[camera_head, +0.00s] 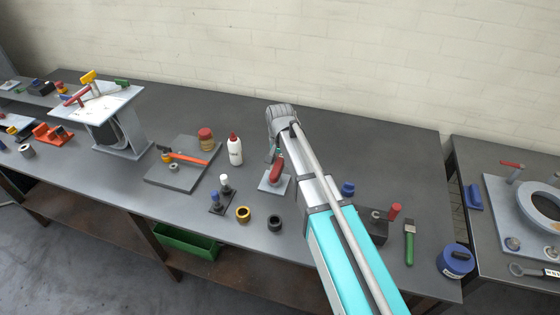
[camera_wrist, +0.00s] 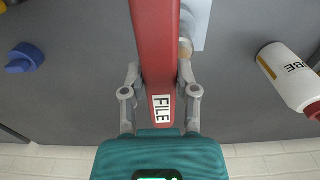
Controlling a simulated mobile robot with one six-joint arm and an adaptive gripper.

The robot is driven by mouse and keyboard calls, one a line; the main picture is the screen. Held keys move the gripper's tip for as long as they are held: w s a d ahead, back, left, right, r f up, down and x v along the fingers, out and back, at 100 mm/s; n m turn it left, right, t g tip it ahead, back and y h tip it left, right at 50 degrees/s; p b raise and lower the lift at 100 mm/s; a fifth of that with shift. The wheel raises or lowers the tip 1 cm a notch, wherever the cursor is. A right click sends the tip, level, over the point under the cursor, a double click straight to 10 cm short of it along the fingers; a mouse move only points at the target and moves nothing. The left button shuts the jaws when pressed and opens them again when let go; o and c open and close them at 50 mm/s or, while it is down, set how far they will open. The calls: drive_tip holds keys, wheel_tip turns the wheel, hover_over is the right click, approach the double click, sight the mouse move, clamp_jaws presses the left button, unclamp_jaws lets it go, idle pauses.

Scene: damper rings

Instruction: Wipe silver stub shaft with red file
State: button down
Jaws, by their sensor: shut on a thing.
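The red file (camera_wrist: 155,60), with a white FILE label, is held lengthwise between the fingers of my gripper (camera_wrist: 160,100) in the wrist view. In the head view my gripper (camera_head: 273,153) points down, and the red file (camera_head: 277,168) shows just below it, over a light grey plate (camera_head: 265,186) on the bench. The same plate (camera_wrist: 200,25) shows beside the file in the wrist view. A small rounded tan end (camera_wrist: 186,47) shows at the file's right edge; it may be the stub shaft's. The rest of the shaft is hidden, and I cannot tell whether the file touches it.
A white bottle with a red cap (camera_head: 235,150) stands left of my gripper. A dark block with two pegs (camera_head: 221,207), a yellow ring (camera_head: 243,214) and a black ring (camera_head: 275,223) are in front. A blue knob (camera_head: 347,188) is at right. The bench behind is clear.

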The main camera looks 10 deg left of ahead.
drive_tip(key=shift+r+p, duration=2.4)
drive_tip(key=shift+r, duration=0.25)
drive_tip(key=shift+r+p, duration=1.5)
drive_tip(key=shift+f, duration=0.1)
drive_tip(key=shift+f+b, duration=0.8)
drive_tip(key=shift+b, duration=0.1)
drive_tip(key=shift+r, duration=0.1)
